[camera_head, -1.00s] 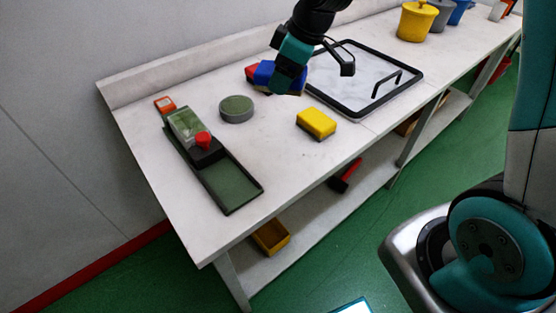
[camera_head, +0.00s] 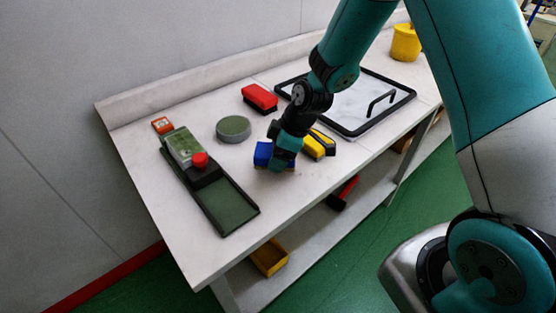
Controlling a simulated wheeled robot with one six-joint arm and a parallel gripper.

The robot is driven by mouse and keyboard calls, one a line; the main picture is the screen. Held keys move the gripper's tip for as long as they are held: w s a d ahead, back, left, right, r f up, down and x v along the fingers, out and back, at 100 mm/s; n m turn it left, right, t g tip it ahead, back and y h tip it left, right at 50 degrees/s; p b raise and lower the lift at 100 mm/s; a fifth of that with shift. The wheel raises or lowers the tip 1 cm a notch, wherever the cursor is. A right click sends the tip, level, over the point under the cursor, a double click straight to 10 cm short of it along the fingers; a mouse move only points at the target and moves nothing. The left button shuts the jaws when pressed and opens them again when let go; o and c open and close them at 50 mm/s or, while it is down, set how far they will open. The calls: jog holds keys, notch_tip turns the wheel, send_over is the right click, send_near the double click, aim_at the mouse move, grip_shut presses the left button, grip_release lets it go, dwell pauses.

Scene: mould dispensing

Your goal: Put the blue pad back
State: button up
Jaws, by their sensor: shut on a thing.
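My gripper (camera_head: 279,160) is shut on the blue pad (camera_head: 262,153), which shows at the gripper's left side. The fingers hide part of the pad. The pad is low over the front middle of the bench (camera_head: 225,260), and I cannot tell whether it touches the top. The yellow pad (camera_head: 322,143) lies just right of the gripper, partly hidden behind it. The red pad (camera_head: 259,98) lies further back, near the wall side of the bench.
A round grey-green disc (camera_head: 233,129) lies left of the blue pad. A dark tray device with a red knob (camera_head: 200,160) stands at the left. A black-framed plate with a handle (camera_head: 382,103) and a yellow pot (camera_head: 406,42) are to the right. The bench's front edge is close.

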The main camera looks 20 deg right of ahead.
jog(key=shift+f, duration=1.4)
jog(key=shift+f, duration=0.1)
jog(key=o, duration=0.9)
jog(key=v, duration=1.2)
jog(key=s+a+r+m, duration=0.2)
jog(key=s+a+r, duration=0.1)
jog(key=s, duration=0.4)
jog(key=s+a+r+m+g, duration=0.1)
jog(key=s+a+r, duration=0.2)
jog(key=s+r, duration=0.3)
jog(key=s+a+r+m+g, duration=0.1)
jog(key=s+a+r+m, duration=0.1)
jog(key=s, duration=0.7)
jog(key=shift+s+a+r+m+b, duration=0.15)
jog(key=shift+a+r+b, duration=0.1)
jog(key=shift+r, duration=0.4)
jog(key=shift+s+a+r+m+b, duration=0.15)
jog(key=shift+a+r, duration=0.1)
jog(key=shift+r, duration=0.35)
